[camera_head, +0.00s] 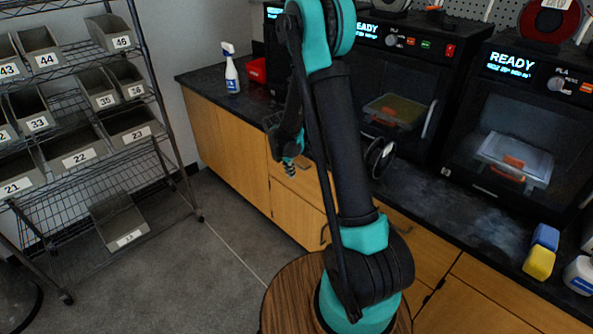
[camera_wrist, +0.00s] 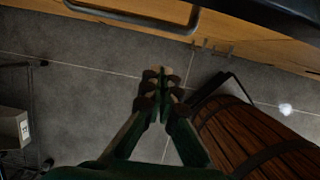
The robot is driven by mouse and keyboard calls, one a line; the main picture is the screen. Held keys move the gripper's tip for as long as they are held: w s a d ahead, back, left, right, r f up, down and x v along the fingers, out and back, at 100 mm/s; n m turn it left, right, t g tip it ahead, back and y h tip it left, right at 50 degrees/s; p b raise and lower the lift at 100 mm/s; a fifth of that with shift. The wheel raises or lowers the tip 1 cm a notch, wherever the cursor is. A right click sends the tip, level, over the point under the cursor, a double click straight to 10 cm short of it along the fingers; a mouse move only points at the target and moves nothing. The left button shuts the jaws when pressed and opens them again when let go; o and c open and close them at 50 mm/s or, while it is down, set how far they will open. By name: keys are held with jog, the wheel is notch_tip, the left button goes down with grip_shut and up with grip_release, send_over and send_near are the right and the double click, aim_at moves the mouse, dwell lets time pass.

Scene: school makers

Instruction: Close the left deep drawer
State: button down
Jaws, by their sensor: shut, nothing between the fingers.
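The wooden cabinet fronts (camera_head: 297,213) run under the dark counter in the head view, behind and below my gripper (camera_head: 290,163). My arm hides part of them. I cannot tell which front is the left deep drawer or how far it stands out. In the wrist view a wooden front (camera_wrist: 225,27) with a grey bar handle (camera_wrist: 130,17) crosses the top. My gripper (camera_wrist: 162,78) points over the grey floor there, its fingers together and empty. The handle lies beyond the fingertips in the picture, apart from them.
A wire shelf rack (camera_head: 95,175) with numbered bins stands at left, with grey floor (camera_head: 190,265) between it and the cabinets.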

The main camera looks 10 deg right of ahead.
jog(key=v, duration=1)
jog(key=s+d+m+t, duration=0.1)
jog(key=s+d+m, duration=0.2)
jog(key=s+m, duration=0.5)
jog(key=s+d+r+m+y, duration=0.1)
jog(key=s+d+m, duration=0.1)
jog(key=s+m, duration=0.6)
jog(key=s+d+r+m+t+y, duration=0.1)
jog(key=s+d+m, duration=0.2)
jog(key=s+m, duration=0.6)
jog(key=shift+s+d+t, duration=0.3)
jog(key=shift+s, duration=0.55)
